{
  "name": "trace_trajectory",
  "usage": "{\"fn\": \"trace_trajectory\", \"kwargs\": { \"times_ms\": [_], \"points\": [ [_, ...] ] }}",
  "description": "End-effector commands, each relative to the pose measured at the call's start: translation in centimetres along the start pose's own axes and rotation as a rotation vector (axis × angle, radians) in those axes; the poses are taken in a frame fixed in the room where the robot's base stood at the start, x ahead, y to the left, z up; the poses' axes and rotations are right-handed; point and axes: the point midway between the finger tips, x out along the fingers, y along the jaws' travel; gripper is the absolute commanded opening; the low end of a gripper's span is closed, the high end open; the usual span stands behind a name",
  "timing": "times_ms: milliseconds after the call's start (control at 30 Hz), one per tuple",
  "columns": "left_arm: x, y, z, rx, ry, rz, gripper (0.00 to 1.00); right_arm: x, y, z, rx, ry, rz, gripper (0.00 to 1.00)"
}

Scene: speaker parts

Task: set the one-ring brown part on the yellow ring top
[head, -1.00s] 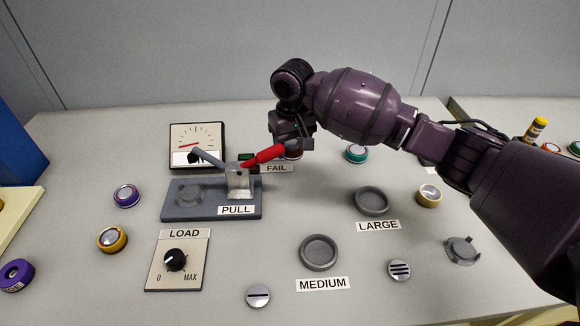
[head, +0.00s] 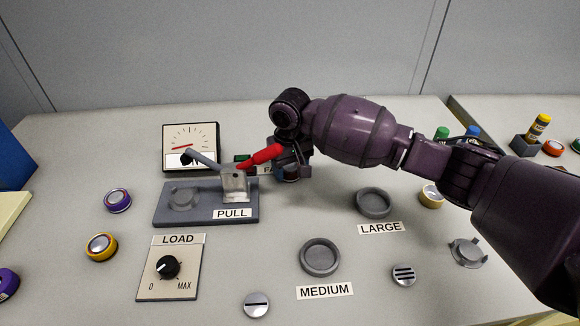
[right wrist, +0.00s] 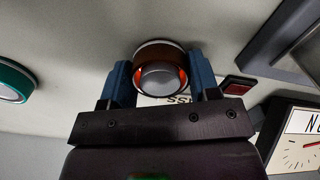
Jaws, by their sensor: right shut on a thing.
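The brown part (right wrist: 160,70), with a grey dome and orange-red patches inside, sits between the blue fingers of my right gripper (right wrist: 160,85) in the right wrist view. In the head view my right gripper (head: 291,172) is low at the back of the table, beside the red-handled lever, and mostly hides the part. I cannot tell whether the part touches the table. A yellow ring top (head: 101,247) with a silvery centre lies on the table at the left. My left gripper is out of view.
The lever block (head: 207,203) with its red handle (head: 260,155) stands left of my right gripper. A gauge (head: 190,147) is behind it. The LOAD dial (head: 169,268) is in front. Grey rings (head: 320,257) and slotted discs (head: 403,275) lie at the front right.

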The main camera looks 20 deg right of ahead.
Motion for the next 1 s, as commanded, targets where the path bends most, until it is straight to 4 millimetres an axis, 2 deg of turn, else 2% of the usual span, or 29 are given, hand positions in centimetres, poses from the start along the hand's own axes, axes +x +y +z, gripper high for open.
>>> {"fn": "trace_trajectory", "kwargs": {
  "times_ms": [67,100,267,600,767,1000],
  "points": [
    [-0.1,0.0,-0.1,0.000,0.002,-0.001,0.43,0.1,0.0,0.0,0.000,0.001,0.000,0.21],
    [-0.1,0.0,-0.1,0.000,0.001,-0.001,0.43,0.2,0.0,0.0,0.000,0.000,0.000,0.59],
    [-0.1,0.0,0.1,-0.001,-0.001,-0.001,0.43,0.2,0.0,0.0,0.000,0.000,0.000,0.81],
    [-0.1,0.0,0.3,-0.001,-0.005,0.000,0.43,-0.1,0.0,0.0,0.000,0.000,-0.001,0.81],
    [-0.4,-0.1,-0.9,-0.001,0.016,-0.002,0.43,-2.5,0.0,-0.1,0.001,0.006,0.000,0.81],
    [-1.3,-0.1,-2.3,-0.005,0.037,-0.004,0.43,-7.4,-0.1,-0.1,0.000,0.009,0.000,0.81]
  ]
}}
